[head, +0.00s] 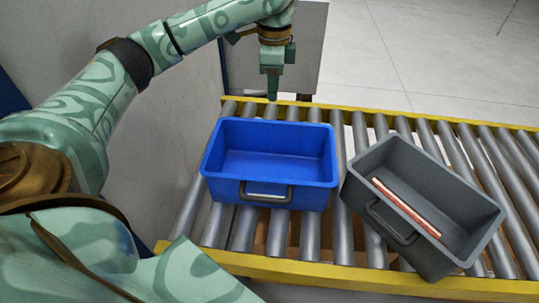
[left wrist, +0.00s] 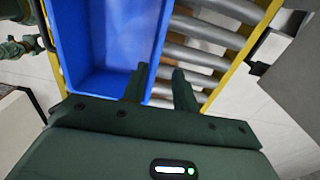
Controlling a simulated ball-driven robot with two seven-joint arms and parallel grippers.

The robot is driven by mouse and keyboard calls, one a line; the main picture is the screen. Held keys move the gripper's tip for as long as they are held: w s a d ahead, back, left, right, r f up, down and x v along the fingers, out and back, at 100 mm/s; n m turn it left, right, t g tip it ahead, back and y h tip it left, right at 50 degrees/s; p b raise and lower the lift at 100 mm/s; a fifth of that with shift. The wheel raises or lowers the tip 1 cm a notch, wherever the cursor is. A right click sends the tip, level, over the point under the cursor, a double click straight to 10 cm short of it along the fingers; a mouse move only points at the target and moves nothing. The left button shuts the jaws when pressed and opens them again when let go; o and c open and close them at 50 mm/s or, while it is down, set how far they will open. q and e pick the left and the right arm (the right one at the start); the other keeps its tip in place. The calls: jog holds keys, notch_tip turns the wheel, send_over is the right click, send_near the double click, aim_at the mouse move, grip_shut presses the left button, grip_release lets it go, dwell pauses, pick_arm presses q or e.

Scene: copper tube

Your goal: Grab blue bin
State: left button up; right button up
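The blue bin (head: 270,165) is empty and stands upright on the roller conveyor in the head view, with a handle on its near side. It also shows in the left wrist view (left wrist: 110,45). My left gripper (head: 272,98) is above the far edge of the blue bin, pointing down, and holds nothing. In the left wrist view its two fingers (left wrist: 160,82) are apart, with a gap between them, close to the bin's wall. I cannot tell whether a finger touches the wall. My right gripper is in neither view.
A grey bin (head: 365,163) with a copper tube (head: 406,207) in it stands turned at an angle just right of the blue bin. The roller conveyor (head: 311,235) has yellow side rails (head: 330,273). A grey wall (head: 160,160) is on the left. Bare rollers lie at the far right.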

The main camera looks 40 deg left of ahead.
pick_arm(q)
jog(key=f+b, duration=0.1)
jog(key=f, duration=0.3)
jog(key=f+b, duration=0.1)
jog(key=f, duration=0.4)
jog(key=d+f+b, duration=0.1)
jog(key=f+b, duration=0.1)
jog(key=f, duration=0.3)
jog(key=shift+s, duration=0.15)
jog(key=shift+a+f, duration=0.1)
grip_shut()
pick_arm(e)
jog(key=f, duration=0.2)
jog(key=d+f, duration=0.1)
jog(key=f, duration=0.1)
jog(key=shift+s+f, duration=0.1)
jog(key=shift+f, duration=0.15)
